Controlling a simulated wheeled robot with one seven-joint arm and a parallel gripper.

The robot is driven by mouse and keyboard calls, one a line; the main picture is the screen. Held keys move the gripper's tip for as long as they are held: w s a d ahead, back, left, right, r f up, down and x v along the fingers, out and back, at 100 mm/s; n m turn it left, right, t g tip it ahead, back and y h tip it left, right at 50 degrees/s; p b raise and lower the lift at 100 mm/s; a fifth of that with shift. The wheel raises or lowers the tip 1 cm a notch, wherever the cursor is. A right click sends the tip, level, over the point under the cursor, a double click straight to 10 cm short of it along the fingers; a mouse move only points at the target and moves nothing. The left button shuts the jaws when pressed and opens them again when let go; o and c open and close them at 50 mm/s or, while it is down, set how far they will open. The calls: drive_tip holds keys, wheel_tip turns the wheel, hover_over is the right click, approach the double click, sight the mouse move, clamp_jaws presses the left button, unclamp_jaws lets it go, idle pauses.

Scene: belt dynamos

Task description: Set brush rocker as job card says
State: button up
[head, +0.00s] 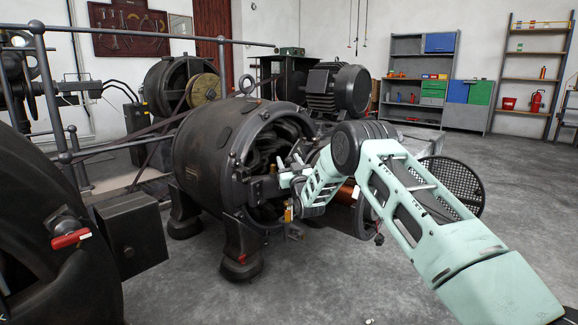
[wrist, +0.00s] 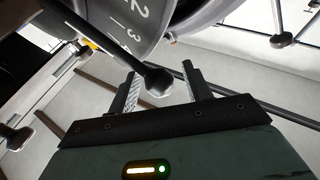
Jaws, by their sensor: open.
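The dynamo (head: 213,150) stands on feet in mid-picture in the head view, its dark open end facing right. My gripper (head: 284,178) is at that open end, partly against the dark inside. Behind the rod is a grey curved scale plate (wrist: 130,25) with white marks and the figures 2, 3 and 4. I see no readable job card.
In the head view a red-handled switch (head: 70,238) is at the left on a large dark machine. Railings (head: 45,90) run behind. The floor at right is mostly clear.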

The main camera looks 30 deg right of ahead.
clamp_jaws()
drive_tip(key=r+p, duration=0.1)
drive_tip(key=d+r+m+p, duration=0.1)
drive_tip(key=d+r+p, duration=0.1)
drive_tip(key=shift+w+m+g+h, duration=0.3)
drive_tip(key=shift+w+g+h, duration=0.05)
drive_tip(key=shift+g+h, duration=0.05)
drive_tip(key=shift+w+d+r+m+p, duration=0.15)
drive_tip(key=shift+d+r+m+p, duration=0.1)
drive_tip(key=shift+d+m+p, duration=0.1)
unclamp_jaws()
